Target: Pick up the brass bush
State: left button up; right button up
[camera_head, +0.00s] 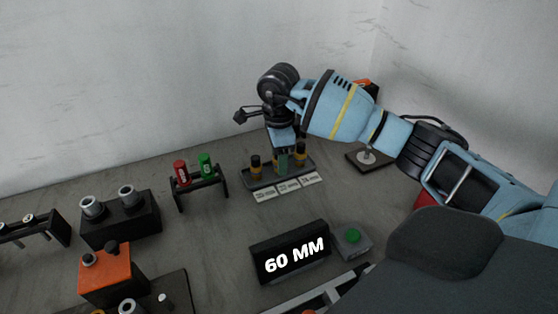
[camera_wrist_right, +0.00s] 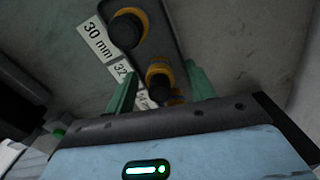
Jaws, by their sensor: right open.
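Several brass bushes stand upright in a dark tray (camera_head: 262,184) with white size labels along its front. The left bush (camera_head: 256,166) and the right bush (camera_head: 301,153) show brass bands and black tops. My right gripper (camera_head: 283,164) is over the middle of the tray, pointing down, and hides what stands there. In the right wrist view its green fingers (camera_wrist_right: 162,70) are open, with a brass bush (camera_wrist_right: 158,75) between or just beyond them; contact cannot be told. Another bush (camera_wrist_right: 127,31) stands by the "30 mm" label (camera_wrist_right: 97,40). My left gripper is not in view.
A rack with a red and a green cylinder (camera_head: 205,166) stands left of the tray. A "60 MM" display (camera_head: 290,259) and a green button box (camera_head: 352,238) are in front. A black block (camera_head: 120,222) and an orange block (camera_head: 112,275) stand at left. A plate (camera_head: 368,161) lies right.

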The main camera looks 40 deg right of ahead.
jog(key=shift+f, duration=0.1)
jog(key=c, duration=0.9)
jog(key=shift+r, duration=0.75)
notch_tip(320, 180, up, 2)
jog(key=shift+s+r, duration=0.1)
jog(key=shift+s, duration=0.05)
jog(key=s+a, duration=0.1)
jog(key=s, duration=0.4)
jog(key=s+a+r, duration=0.1)
jog(key=s+a, duration=0.1)
jog(key=s, duration=0.3)
jog(key=s+a, duration=0.2)
jog(key=s, duration=0.3)
jog(key=shift+r+b, duration=0.15)
jog(key=shift+b, duration=0.2)
